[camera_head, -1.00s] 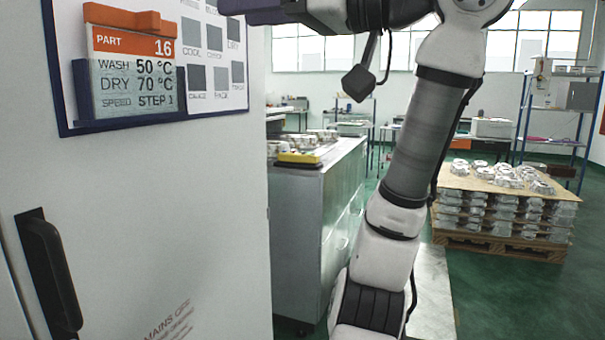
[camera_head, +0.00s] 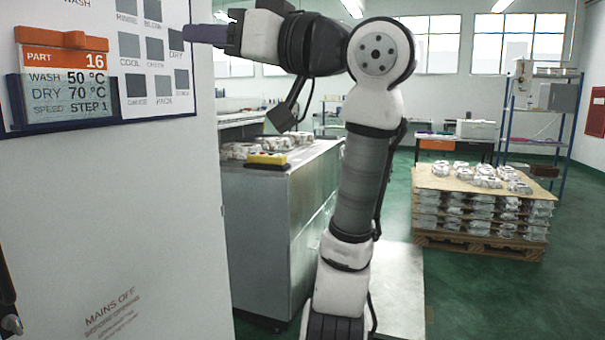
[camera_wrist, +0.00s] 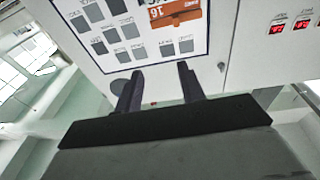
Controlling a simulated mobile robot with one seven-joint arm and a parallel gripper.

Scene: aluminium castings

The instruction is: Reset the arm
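My gripper (camera_head: 205,34) is at the upper left in the head view, its dark fingers pointing left toward the white cabinet's board. In the wrist view my gripper (camera_wrist: 160,72) has its two fingers apart, with nothing between them. My arm rises from the bottom middle and bends left at the top. An orange-topped card marked PART 16 (camera_head: 66,74) sits upright in a dark holder on the board (camera_head: 155,18). The card also shows upside down in the wrist view (camera_wrist: 176,14), beyond the fingers. I cannot tell the exact gap between fingertips and board.
The white cabinet (camera_head: 130,210) fills the left side, close to my gripper. Behind my arm stands a metal bench (camera_head: 262,225) with castings and a yellow item (camera_head: 268,159). A pallet (camera_head: 478,244) stacked with castings stands at right. Green floor (camera_head: 500,300) is clear there.

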